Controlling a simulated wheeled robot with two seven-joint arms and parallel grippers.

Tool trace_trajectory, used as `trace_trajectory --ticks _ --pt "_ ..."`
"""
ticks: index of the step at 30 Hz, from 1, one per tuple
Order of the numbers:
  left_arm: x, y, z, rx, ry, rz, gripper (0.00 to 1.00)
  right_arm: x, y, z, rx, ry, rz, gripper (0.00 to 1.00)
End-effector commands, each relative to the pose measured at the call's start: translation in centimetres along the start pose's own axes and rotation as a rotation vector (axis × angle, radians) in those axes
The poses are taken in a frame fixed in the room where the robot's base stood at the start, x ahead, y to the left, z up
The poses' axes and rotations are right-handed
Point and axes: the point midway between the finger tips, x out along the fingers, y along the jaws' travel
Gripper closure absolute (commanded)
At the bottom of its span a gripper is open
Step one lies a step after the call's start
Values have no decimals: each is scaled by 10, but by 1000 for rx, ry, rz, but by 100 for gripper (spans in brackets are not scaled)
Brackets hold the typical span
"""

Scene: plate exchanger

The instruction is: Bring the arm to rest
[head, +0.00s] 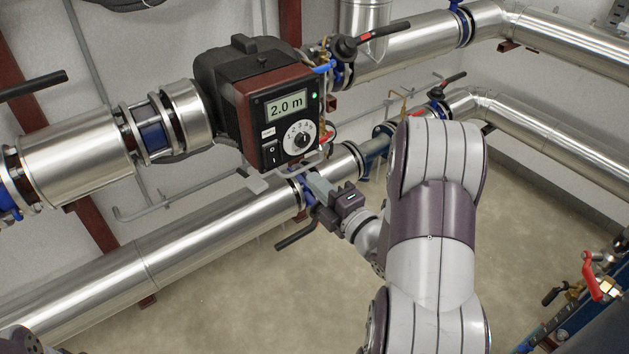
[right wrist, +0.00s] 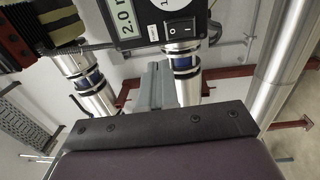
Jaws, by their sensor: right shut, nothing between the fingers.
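My right arm (head: 430,230) reaches in from the lower right in the head view. Its gripper (head: 308,178) is just below the pump's control box, in front of the lower pipe. In the right wrist view the grey fingers (right wrist: 155,85) are together with nothing between them. The pump control box (head: 285,120) shows "2.0 m" on its display, with a lit green lamp, a dial (head: 299,138) and a rocker switch (head: 271,155). The switch also shows in the right wrist view (right wrist: 181,29), above and right of the fingers. I cannot tell if they touch anything. My left gripper is not visible.
A silver upper pipe (head: 80,155) and a lower pipe (head: 200,240) run across the wall. Black valve handles (head: 35,86) stick out, one below the gripper (head: 296,237). A red-handled valve (head: 592,277) stands at the right. The floor (head: 250,310) below is clear.

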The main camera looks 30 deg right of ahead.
Motion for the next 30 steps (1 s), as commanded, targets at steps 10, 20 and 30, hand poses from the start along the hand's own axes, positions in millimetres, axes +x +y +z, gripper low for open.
trace_trajectory --ticks 10,20,30 --pt "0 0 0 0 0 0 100 0 -17 4 128 -22 -79 100" --pt "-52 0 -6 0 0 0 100 -108 -78 -7 1210 -1095 -871 100" --pt "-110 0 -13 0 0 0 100 -117 29 -139 1297 -1225 -1122 100"
